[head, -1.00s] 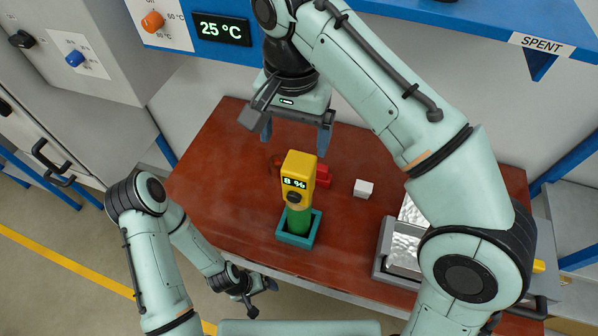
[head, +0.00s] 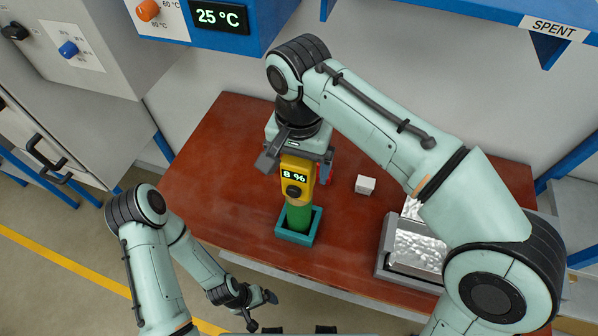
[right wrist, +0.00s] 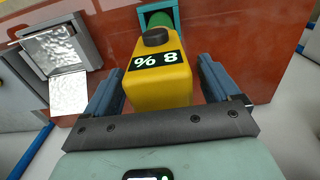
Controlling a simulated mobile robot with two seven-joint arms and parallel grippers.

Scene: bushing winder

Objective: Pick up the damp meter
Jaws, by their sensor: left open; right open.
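The damp meter (head: 296,178) has a yellow head with a black knob and a display reading 8 %. Its green lower part (head: 299,216) stands upright in a teal square holder (head: 284,234) on the table. In the right wrist view, the yellow head (right wrist: 158,85) lies between the two fingers of my right gripper (right wrist: 160,85). That gripper is open, with a finger on each side and visible gaps. In the head view the meter partly hides my right gripper (head: 303,168). My left gripper (head: 262,312) is open and empty, low in front of the table.
A white cube (head: 365,184) sits on the brown table (head: 215,180) right of the meter. A metal tray with a foil-like surface (head: 414,248) stands at the right, also seen in the right wrist view (right wrist: 68,92). A blue shelf marked SPENT (head: 480,14) hangs above the back.

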